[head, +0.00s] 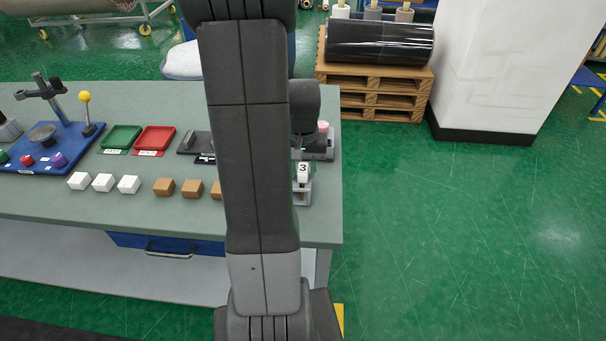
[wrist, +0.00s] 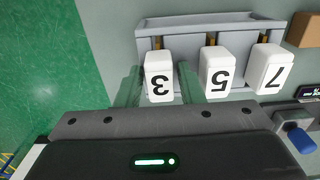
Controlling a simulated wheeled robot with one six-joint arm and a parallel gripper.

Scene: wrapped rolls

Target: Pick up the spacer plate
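White numbered heads marked 3 (wrist: 159,84), 5 (wrist: 219,73) and 7 (wrist: 269,68) stand in a grey rack (wrist: 190,20) in the wrist view; they look like the handles of spacer plates, whose lower parts are mostly hidden. My gripper (wrist: 159,92) is open, with its see-through fingers on either side of the 3 head and a small gap showing at each side. In the head view, the 3 head (head: 303,168) and part of the rack (head: 302,194) show near the bench's right edge. My arm hides the other heads there.
The green-grey bench (head: 120,213) holds white blocks (head: 103,182), brown blocks (head: 191,187), a green tray (head: 121,138), a red tray (head: 155,139) and a blue fixture board (head: 60,160). Open floor (head: 440,230) lies to the right. A pallet (head: 375,92) with a black wrapped roll (head: 380,42) stands behind.

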